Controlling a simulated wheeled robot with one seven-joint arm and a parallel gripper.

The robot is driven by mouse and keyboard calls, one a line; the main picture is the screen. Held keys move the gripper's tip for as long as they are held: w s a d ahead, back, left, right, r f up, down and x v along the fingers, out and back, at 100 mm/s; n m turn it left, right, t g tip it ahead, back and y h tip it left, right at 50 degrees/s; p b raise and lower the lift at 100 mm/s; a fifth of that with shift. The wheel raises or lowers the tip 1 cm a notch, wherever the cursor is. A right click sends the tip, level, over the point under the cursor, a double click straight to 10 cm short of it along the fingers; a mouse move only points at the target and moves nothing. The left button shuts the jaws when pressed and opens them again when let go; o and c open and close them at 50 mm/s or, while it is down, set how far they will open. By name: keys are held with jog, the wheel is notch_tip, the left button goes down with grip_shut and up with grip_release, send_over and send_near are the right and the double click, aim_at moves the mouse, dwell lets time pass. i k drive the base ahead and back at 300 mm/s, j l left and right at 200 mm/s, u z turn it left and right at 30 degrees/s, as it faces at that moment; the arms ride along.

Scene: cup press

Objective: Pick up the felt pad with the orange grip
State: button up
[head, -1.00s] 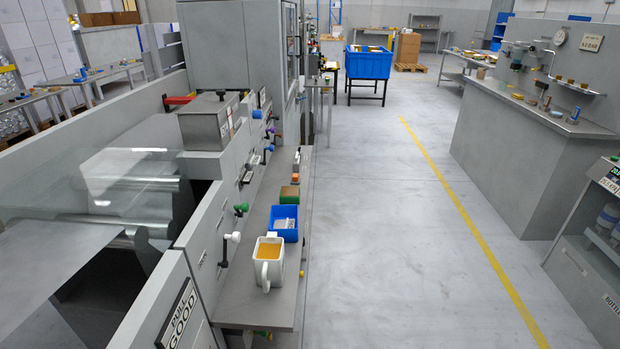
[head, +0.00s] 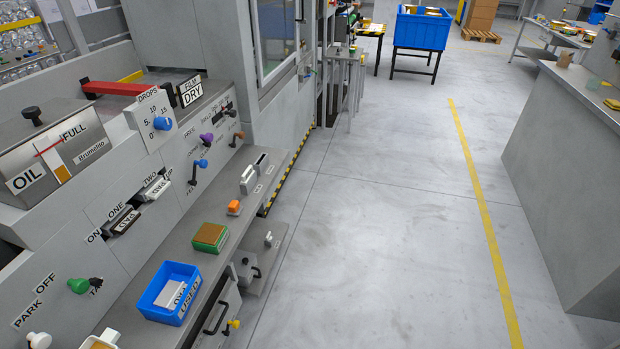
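A small block with an orange top (head: 234,206) stands on the grey ledge along the machine's front, left of the picture's middle. It looks like the felt pad with the orange grip, with a pale grey part below the orange; the felt itself is too small to make out. It stands between a green box with a brown top (head: 209,238) and a pair of pale upright holders (head: 254,174). My gripper is not in view.
A blue bin marked USED (head: 171,292) and a white cup (head: 103,341), cut by the lower edge, share the ledge (head: 130,322). Knobs and levers, including a blue-handled one (head: 201,164), stick out above it. The floor (head: 370,240) to the right is clear.

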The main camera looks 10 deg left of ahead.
aim_at(234, 208)
jog(key=i+l, duration=0.1)
jog(key=i, duration=0.65)
jog(key=i+l, duration=0.1)
jog(key=i, duration=0.7)
jog(key=i+u, duration=0.25)
jog(key=u, duration=0.2)
jog(key=i+u, duration=0.25)
jog(key=u, duration=0.2)
jog(key=i+l+u, duration=0.1)
jog(key=i+u, duration=0.15)
jog(key=u, duration=0.25)
jog(key=i+u, duration=0.15)
jog(key=u, duration=0.25)
jog(key=i+u, duration=0.2)
jog(key=u, duration=0.2)
jog(key=i+u, duration=0.2)
jog(key=u, duration=0.25)
jog(key=i+l+u, duration=0.15)
jog(key=u, duration=0.25)
